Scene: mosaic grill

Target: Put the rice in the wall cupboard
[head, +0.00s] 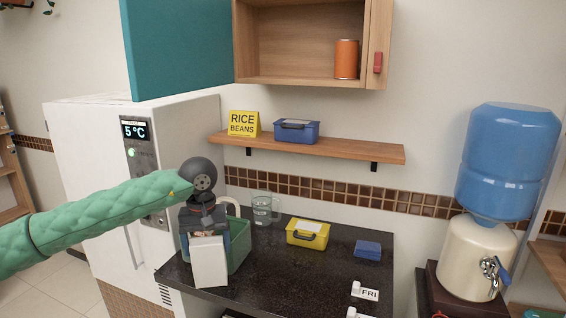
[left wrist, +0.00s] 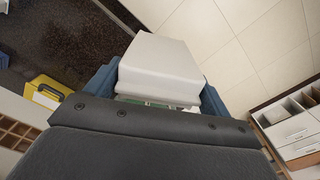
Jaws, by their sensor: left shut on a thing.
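The wall cupboard (head: 285,80) is at the top of the head view, its front open, with an orange can (head: 346,59) inside at the right. My left gripper (head: 207,231) is shut on a plain white box (head: 209,263), above the counter's front left part. The white box also fills the middle of the left wrist view (left wrist: 160,62), between the fingers. No label shows on it, so I cannot tell whether it is the rice. A yellow sign reading RICE BEANS (head: 243,123) stands on the shelf. My right gripper is not in view.
The wooden shelf (head: 350,150) below the cupboard carries a blue lidded box (head: 297,131). On the counter (head: 270,280) are a green bin (head: 240,245), a glass mug (head: 262,208), a yellow box (head: 307,233) and a small blue box (head: 367,250). A teal panel (head: 185,45) is left of the cupboard.

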